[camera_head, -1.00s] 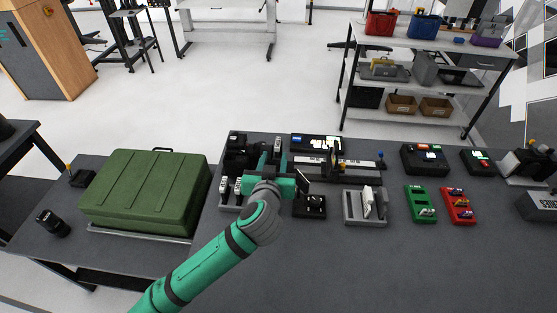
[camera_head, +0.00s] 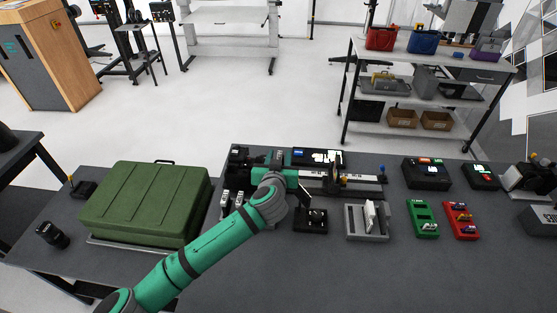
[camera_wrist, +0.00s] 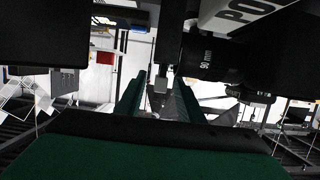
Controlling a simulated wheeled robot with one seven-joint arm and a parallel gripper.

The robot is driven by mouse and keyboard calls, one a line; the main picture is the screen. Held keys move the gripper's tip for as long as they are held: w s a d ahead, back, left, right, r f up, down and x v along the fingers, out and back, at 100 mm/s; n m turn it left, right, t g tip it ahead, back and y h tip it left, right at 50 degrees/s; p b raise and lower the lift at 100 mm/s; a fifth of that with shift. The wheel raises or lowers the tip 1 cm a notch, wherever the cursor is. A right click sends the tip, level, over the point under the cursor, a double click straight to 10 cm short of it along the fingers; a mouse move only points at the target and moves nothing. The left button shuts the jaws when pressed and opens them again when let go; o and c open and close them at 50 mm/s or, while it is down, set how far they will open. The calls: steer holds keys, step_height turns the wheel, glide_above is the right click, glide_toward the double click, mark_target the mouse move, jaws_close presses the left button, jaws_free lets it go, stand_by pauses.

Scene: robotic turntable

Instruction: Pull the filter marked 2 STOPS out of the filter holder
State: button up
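My gripper (camera_wrist: 158,88) shows in the wrist view as two green fingers standing apart. A small grey block shows in the gap between them, but I cannot tell whether it is near or far behind. A dark cylinder marked "90 mm" (camera_wrist: 205,52) is just right of the fingers, with a pale panel lettered "PO" (camera_wrist: 240,12) above it. In the head view my gripper is over the back of the bench, by the slider rail (camera_head: 350,178), and partly hidden by my wrist. I cannot make out the 2 STOPS marking or identify the filter holder for sure.
A grey slotted rack with white plates (camera_head: 368,221), a black block (camera_head: 311,219), and green (camera_head: 422,219) and red (camera_head: 460,220) trays stand right of my arm. A green case (camera_head: 147,203) is at left. The bench front is clear.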

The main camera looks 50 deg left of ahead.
jaws_close()
steer(key=shift+r, duration=0.15)
steer(key=shift+r, duration=3.7)
steer(key=shift+w, duration=0.1)
